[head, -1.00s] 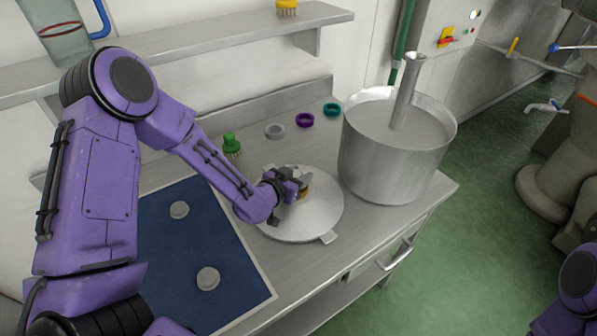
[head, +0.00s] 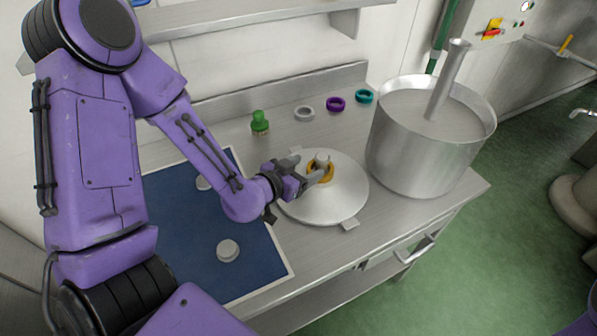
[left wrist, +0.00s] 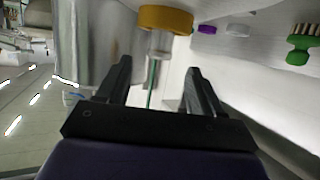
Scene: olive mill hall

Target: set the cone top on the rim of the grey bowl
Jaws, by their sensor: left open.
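The cone top (head: 345,195) is a shallow silvery cone with small tabs at its edge, lying on the steel table. An orange ring (head: 328,179) sits around its short grey neck (head: 322,160); the ring (left wrist: 165,17) and neck (left wrist: 161,42) also show in the left wrist view. The grey bowl (head: 402,150) is the large steel pot to the right, with an upright pipe in it. My left gripper (head: 314,173) is open at the left side of the neck; its fingertips partly cover ring and neck. In the left wrist view the neck appears beyond the parted fingers. My right gripper is out of view.
A blue mat (head: 190,240) with grey discs (head: 228,250) lies to the left. A green brush (head: 260,122) and the grey (head: 304,113), purple (head: 336,103) and teal (head: 364,96) rings stand behind the cone. A shelf (head: 250,18) hangs above the table.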

